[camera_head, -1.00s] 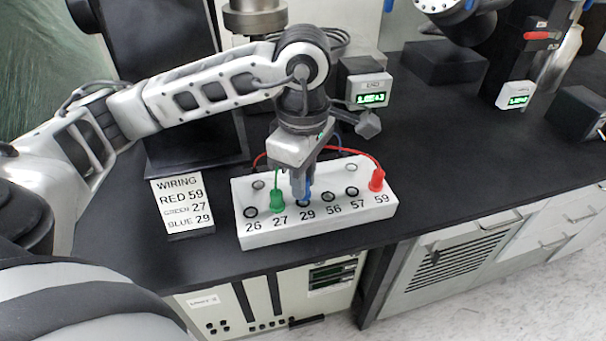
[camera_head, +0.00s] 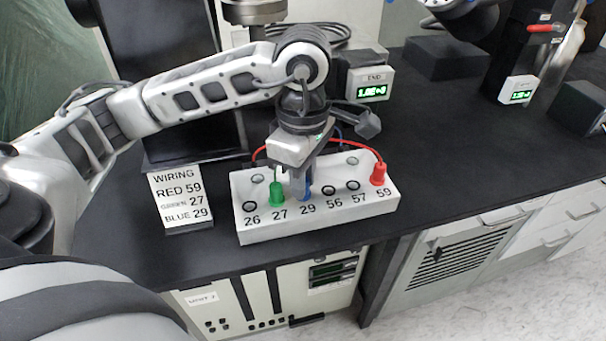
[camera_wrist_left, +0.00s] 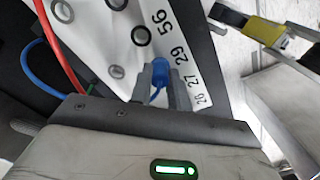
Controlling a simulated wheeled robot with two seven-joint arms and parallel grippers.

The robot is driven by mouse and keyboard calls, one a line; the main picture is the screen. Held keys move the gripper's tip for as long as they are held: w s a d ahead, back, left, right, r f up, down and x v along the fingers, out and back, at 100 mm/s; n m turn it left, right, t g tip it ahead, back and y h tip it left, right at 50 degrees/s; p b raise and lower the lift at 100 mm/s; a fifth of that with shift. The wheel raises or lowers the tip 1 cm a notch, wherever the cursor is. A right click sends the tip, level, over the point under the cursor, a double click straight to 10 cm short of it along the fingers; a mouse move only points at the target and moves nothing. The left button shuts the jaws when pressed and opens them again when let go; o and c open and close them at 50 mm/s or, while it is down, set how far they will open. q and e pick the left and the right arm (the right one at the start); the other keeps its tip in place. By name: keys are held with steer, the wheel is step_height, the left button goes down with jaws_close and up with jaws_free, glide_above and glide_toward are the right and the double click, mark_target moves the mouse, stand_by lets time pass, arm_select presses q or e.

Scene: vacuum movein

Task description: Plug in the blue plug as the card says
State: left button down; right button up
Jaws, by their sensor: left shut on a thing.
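The white wiring card (camera_head: 181,197) reads RED 59, GREEN 27, BLUE 29. The white socket box (camera_head: 318,221) has a front row marked 26, 27, 29, 56, 57, 59. The blue plug (camera_head: 306,190) is at hole 29, upright, with my left gripper (camera_head: 299,188) shut on it from above. Hole 29 is hidden under the plug, so I cannot tell how deep it sits. In the left wrist view the blue plug (camera_wrist_left: 159,69) shows between the two fingers. The green plug (camera_head: 277,193) stands at 27 and the red plug (camera_head: 378,174) at 59.
Red and blue cables run behind the box. A small meter with a green display (camera_head: 371,88) stands behind, and another display (camera_head: 518,91) is at right. The black bench (camera_head: 450,150) is clear right of the box; its front edge is close.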

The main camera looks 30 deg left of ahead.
arm_select(q)
steer(key=c, duration=1.3)
jaws_free()
steer(key=shift+o, duration=0.2)
arm_select(e)
steer(key=shift+f, duration=0.1)
arm_select(q)
step_height(320, 180, up, 16)
steer(key=p, duration=0.3)
arm_select(e)
steer(key=shift+w+r, duration=0.1)
steer(key=shift+r, duration=0.85)
steer(key=shift+w, duration=0.1)
